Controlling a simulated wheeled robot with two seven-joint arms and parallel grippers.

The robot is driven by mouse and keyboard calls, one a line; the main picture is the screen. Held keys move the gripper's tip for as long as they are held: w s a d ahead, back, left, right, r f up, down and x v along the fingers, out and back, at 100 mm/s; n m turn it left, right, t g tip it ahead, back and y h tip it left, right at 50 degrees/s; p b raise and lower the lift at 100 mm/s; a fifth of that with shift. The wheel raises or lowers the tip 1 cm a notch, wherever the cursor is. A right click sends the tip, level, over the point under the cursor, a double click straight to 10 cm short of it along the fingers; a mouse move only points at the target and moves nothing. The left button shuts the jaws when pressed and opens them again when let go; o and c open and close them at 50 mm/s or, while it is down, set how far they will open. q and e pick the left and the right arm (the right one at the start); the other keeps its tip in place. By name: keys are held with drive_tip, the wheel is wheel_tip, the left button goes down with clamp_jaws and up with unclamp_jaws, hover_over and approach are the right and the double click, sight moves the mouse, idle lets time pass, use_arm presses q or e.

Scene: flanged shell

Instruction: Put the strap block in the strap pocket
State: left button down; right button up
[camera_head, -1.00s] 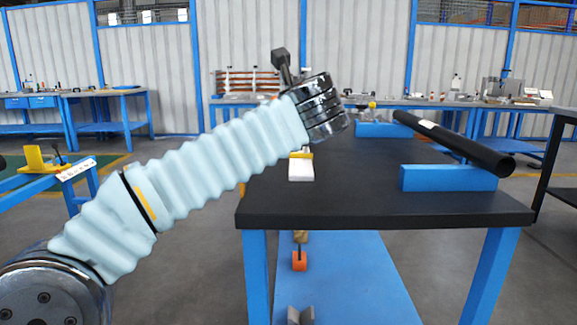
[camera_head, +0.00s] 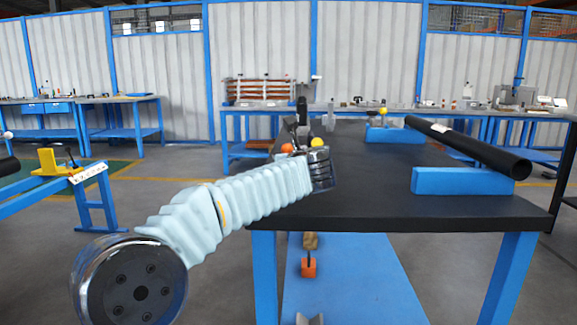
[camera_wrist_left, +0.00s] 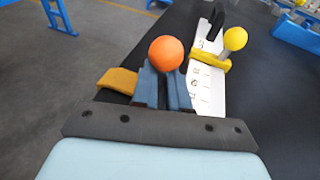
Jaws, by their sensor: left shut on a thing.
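My left gripper (camera_head: 298,138) is over the near-left part of the black-topped table (camera_head: 400,205). In the left wrist view its fingers (camera_wrist_left: 164,85) are closed around a piece topped by an orange ball (camera_wrist_left: 166,53); the ball also shows in the head view (camera_head: 286,148). What is below the ball is mostly hidden by the fingers. A flat yellow-orange block (camera_wrist_left: 118,80) shows beside the left finger; I cannot tell whether it belongs to the held piece. I cannot identify the strap block or strap pocket for certain. My right gripper is not in view.
A white marked strip (camera_wrist_left: 207,85) with a yellow clamp and yellow ball (camera_wrist_left: 235,38) lies right of the fingers. A black tube (camera_head: 470,147) rests on blue supports (camera_head: 460,181) at the table's right. The table's front middle is clear.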

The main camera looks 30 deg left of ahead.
use_arm(q)
drive_tip(key=shift+r, duration=0.1)
drive_tip(key=c, duration=1.6)
unclamp_jaws()
drive_tip(key=shift+f, duration=0.25)
drive_tip(key=o, duration=0.5)
drive_tip(key=shift+c, duration=0.2)
drive_tip(key=shift+r, duration=0.1)
